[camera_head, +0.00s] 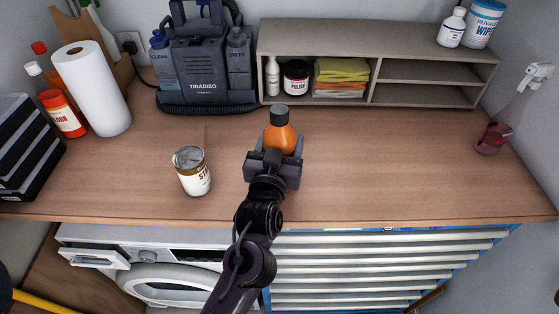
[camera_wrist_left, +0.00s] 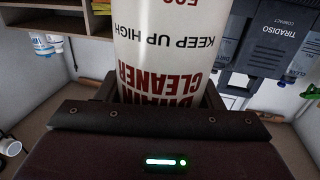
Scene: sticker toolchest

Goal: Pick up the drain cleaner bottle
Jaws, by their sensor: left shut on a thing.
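The drain cleaner bottle (camera_head: 279,136) is orange with a dark cap, at the middle of the counter in the head view. My left gripper (camera_head: 275,148) is shut on it, one finger at each side. In the left wrist view the bottle's white label (camera_wrist_left: 165,50) is upside down and reads "cleaner" and "keep up high". The bottle looks about upright. Its lower part is hidden behind the gripper in the head view, so I cannot tell whether it touches the counter. My right gripper is not in view.
A white can (camera_head: 192,170) stands left of my left gripper. Behind are the Tiradiso machine (camera_head: 198,62) and a low shelf (camera_head: 345,27) with bottles and cloths. A paper roll (camera_head: 90,85) and red bottle (camera_head: 62,115) stand left, a spray bottle (camera_head: 492,137) right. The counter (camera_head: 400,165) is clear at right.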

